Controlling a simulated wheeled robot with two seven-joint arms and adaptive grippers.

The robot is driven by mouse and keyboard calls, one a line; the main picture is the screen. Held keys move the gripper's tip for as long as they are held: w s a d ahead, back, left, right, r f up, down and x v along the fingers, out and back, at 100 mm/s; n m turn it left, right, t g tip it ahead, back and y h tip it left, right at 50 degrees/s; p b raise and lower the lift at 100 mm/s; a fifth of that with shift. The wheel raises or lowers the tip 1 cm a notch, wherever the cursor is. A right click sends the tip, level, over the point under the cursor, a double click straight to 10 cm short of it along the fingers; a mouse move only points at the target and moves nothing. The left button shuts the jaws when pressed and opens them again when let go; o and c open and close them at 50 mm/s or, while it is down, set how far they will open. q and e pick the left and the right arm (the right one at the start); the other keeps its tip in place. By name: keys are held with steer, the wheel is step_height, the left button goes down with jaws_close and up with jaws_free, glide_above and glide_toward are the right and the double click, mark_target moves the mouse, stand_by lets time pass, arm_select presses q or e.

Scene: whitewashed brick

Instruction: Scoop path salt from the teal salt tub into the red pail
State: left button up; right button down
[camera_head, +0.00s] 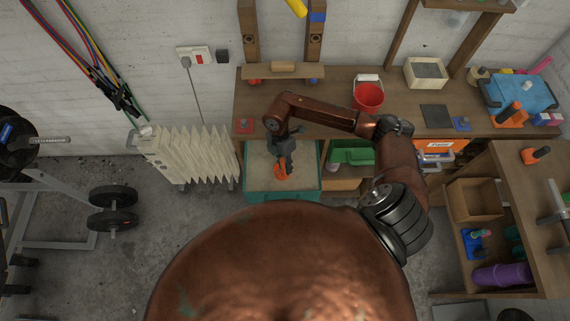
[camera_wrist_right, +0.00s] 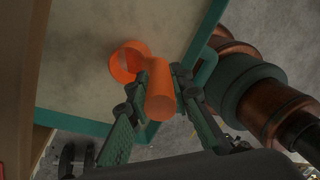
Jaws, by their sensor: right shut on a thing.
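The teal salt tub (camera_head: 262,196) stands below the bench's front edge in the head view, with pale salt inside. Its teal rim (camera_wrist_right: 75,123) also shows in the right wrist view. My right gripper (camera_head: 286,153) hangs over the tub, shut on the handle of an orange scoop (camera_head: 281,171). In the wrist view the scoop (camera_wrist_right: 160,95) sits between the fingers, its round cup over the salt. I cannot tell whether the cup touches the salt or holds any. The red pail (camera_head: 368,96) stands upright on the bench, right of the tub. My left gripper is not in view.
A white radiator (camera_head: 190,155) stands left of the tub. A green bin (camera_head: 351,152) is on the shelf to its right. A stone-filled box (camera_head: 426,74), dark pad (camera_head: 436,116) and blue toolbox (camera_head: 518,91) are on the bench. A weight rack (camera_head: 45,190) stands far left.

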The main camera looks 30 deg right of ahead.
steer(key=shift+r+t+p, duration=0.5)
steer(key=shift+r+p, duration=1.2)
steer(key=shift+r, duration=0.2)
steer(key=shift+r+t+p, duration=0.5)
steer(key=shift+r+p, duration=1.15)
steer(key=shift+r, duration=0.25)
steer(key=shift+t, duration=0.8)
steer(key=shift+r+p, duration=1.85)
steer(key=shift+r, duration=0.9)
